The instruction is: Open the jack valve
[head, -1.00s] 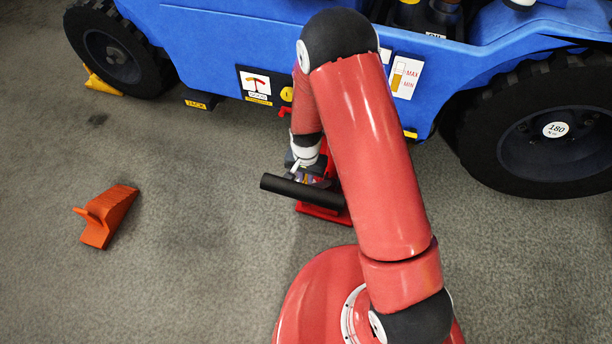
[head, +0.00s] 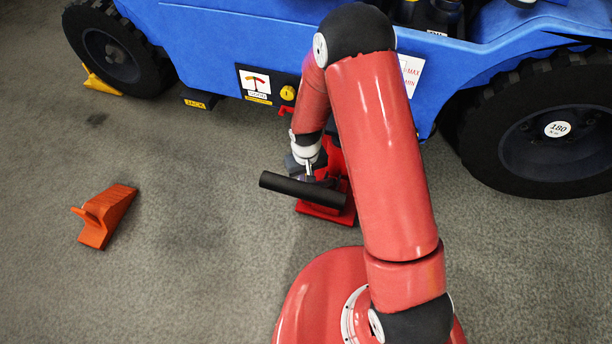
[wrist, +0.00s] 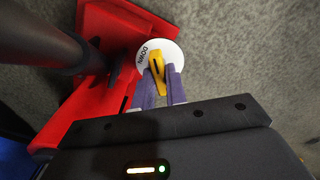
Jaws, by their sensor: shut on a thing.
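The red jack (head: 338,205) stands on the floor beside the blue vehicle; its black handle bar (head: 290,187) sticks out in front. In the wrist view, the jack's red body (wrist: 105,22) carries a white disc (wrist: 173,50) reading "DOWN", with a yellow valve lever (wrist: 156,66) over it. My gripper (wrist: 163,76) has its two purple-grey fingers on either side of the yellow lever, shut on it. In the head view my gripper (head: 311,171) is at the jack, behind the black handle bar, and its fingertips and the valve are hard to make out there.
The blue vehicle (head: 215,40) stands at the back, with black wheels (head: 545,142) at either side. An orange wedge (head: 108,215) lies on the floor at left; a yellow chock (head: 98,83) sits at the left wheel. The dark handle (wrist: 40,40) passes close to my gripper.

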